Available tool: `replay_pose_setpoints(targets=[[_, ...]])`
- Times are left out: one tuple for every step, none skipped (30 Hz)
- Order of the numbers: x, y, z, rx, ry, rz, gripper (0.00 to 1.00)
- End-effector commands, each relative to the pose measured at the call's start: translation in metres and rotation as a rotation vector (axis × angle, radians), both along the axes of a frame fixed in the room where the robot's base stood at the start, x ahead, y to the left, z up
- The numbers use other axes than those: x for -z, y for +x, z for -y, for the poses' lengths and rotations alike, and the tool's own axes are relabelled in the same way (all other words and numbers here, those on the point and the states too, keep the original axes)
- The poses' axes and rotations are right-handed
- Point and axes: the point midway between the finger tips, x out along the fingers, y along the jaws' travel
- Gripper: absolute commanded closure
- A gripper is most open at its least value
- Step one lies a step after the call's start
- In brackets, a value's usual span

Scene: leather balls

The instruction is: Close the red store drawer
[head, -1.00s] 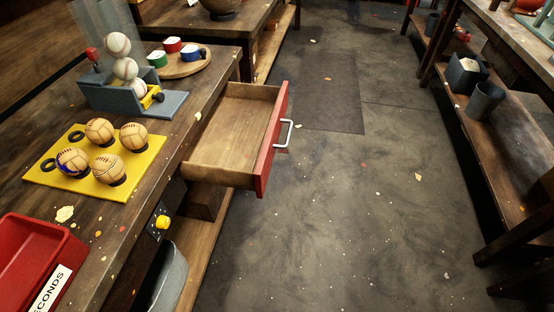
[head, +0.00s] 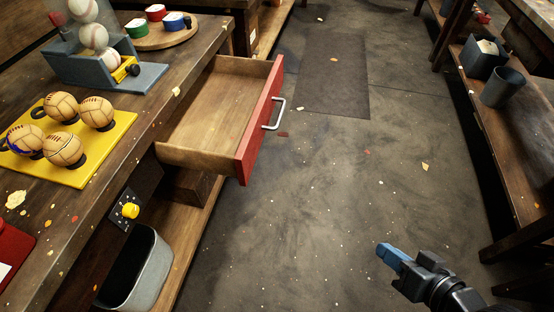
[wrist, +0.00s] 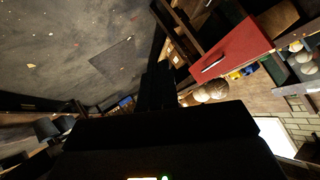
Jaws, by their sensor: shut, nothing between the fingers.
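The red store drawer (head: 262,124) is pulled well out from the workbench at the left in the head view. Its wooden tray looks empty, and a pale metal handle (head: 275,114) sits on its red front. The red front also shows in the wrist view (wrist: 232,50), at the upper right, with its handle. My gripper (head: 392,257), with blue fingertips, is shut and empty over the floor at the lower right of the head view. It is well apart from the drawer. In the wrist view the dark gripper body fills the lower middle.
The workbench carries a yellow board (head: 85,167) with several tan balls, a grey ball dispenser (head: 120,75) and a round wooden board (head: 160,38) with cups. A grey bin (head: 150,275) stands below. A shelf (head: 500,130) lines the right. The floor between is clear.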

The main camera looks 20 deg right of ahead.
Motion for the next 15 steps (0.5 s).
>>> replay_pose_setpoints(targets=[[0.022, 0.020, 0.003, 0.007, 0.063, -0.011, 1.00], [0.030, 0.030, 0.004, 0.009, 0.104, -0.023, 1.00], [0.039, 0.042, 0.005, 0.009, 0.160, -0.036, 1.00], [0.045, 0.052, 0.005, 0.007, 0.203, -0.046, 1.00], [0.050, 0.061, 0.004, 0.004, 0.248, -0.055, 1.00], [0.056, 0.075, 0.004, -0.002, 0.305, -0.063, 1.00], [0.059, 0.084, 0.002, -0.009, 0.350, -0.068, 1.00], [0.061, 0.094, 0.001, -0.017, 0.395, -0.073, 1.00], [0.063, 0.107, -0.001, -0.032, 0.455, -0.077, 1.00], [0.064, 0.117, -0.003, -0.045, 0.501, -0.079, 1.00], [0.063, 0.127, -0.005, -0.059, 0.547, -0.080, 1.00], [0.062, 0.140, -0.008, -0.082, 0.607, -0.079, 1.00], [0.059, 0.149, -0.010, -0.102, 0.653, -0.078, 1.00], [0.056, 0.158, -0.013, -0.125, 0.698, -0.074, 1.00], [0.050, 0.171, -0.016, -0.157, 0.758, -0.067, 1.00]])
